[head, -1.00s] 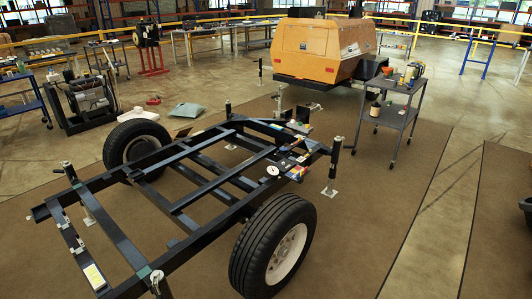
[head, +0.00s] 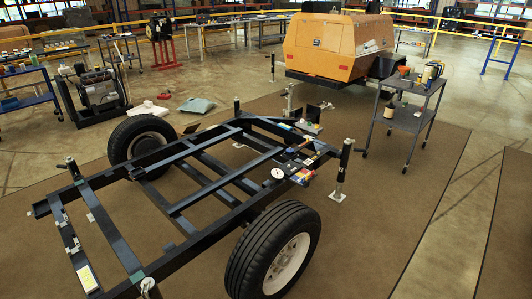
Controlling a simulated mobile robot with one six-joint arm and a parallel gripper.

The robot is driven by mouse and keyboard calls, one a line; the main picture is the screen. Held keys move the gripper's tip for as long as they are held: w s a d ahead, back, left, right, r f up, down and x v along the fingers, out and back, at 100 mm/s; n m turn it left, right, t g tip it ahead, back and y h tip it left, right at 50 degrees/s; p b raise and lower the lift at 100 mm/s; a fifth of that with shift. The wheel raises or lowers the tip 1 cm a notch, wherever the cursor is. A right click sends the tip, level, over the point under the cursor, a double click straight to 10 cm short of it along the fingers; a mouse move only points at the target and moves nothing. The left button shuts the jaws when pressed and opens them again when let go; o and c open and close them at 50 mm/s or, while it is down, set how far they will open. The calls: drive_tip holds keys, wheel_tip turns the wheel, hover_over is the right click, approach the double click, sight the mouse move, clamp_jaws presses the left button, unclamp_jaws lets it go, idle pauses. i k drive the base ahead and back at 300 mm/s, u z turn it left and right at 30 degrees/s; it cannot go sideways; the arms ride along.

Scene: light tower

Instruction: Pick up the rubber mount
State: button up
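I cannot single out the rubber mount in this view. Small parts lie on the black trailer frame (head: 188,210), each too small to name surely. Several sit at its right corner, near a white round gauge-like disc (head: 277,173). My gripper is not in view.
The frame has two wheels; the near one (head: 272,250) stands closest to me. A grey cart (head: 408,118) with bottles stands at the right, before an orange machine housing (head: 325,48). A dark engine unit (head: 95,97) stands at the left.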

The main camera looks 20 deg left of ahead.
sight(290, 151)
drive_tip(key=u, duration=0.6)
drive_tip(key=i, duration=1.5)
drive_tip(key=u, duration=0.2)
